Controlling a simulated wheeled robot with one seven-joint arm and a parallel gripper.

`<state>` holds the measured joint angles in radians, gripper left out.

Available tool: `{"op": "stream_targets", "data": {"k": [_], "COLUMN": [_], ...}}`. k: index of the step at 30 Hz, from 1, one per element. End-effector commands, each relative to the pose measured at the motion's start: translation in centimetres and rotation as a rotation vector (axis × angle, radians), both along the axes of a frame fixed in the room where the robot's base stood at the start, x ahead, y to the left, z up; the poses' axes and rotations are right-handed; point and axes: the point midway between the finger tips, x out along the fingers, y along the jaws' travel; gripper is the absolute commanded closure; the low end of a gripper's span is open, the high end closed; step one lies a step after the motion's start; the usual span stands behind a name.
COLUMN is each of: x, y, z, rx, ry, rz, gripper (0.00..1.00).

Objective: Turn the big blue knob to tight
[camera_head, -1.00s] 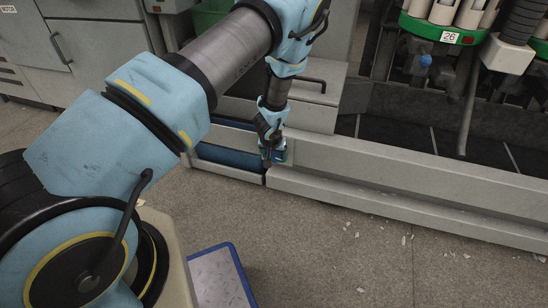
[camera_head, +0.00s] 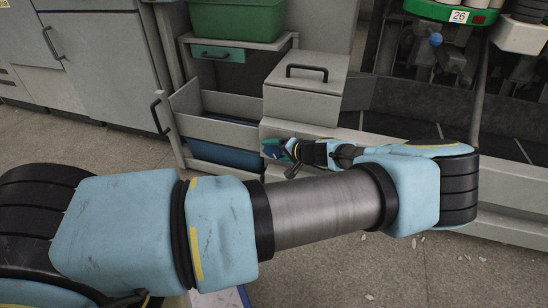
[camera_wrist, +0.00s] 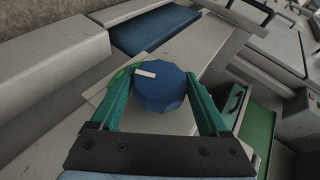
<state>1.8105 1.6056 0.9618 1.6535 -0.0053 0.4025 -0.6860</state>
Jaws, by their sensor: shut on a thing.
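The big blue knob (camera_wrist: 163,92) is faceted, with a white pointer mark on its top at the upper left. It sits in front of a pale plate with a green patch (camera_wrist: 121,76) showing at its left. My gripper (camera_wrist: 160,88) has its two green fingers on either side of the knob and is shut on it. In the head view my gripper (camera_head: 279,150) points left at the end of the low machine beam. The knob is too small or hidden to make out there. Wording on the plate cannot be read.
A grey box with a black handle (camera_head: 306,87) stands just above my gripper. An open grey drawer with a blue inside (camera_head: 222,157) is to its left. A green bin (camera_head: 238,17) sits on a shelf behind. A small blue knob (camera_head: 435,39) is on the machine at right.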

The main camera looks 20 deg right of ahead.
Motion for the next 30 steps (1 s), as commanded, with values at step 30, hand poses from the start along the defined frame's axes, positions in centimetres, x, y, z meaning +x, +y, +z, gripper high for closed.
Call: {"op": "stream_targets", "data": {"k": [30], "x": [0.06], "y": [0.20], "z": [-0.26], "rx": [0.453], "ry": [-0.419], "rz": [0.005], "gripper": [0.77]}}
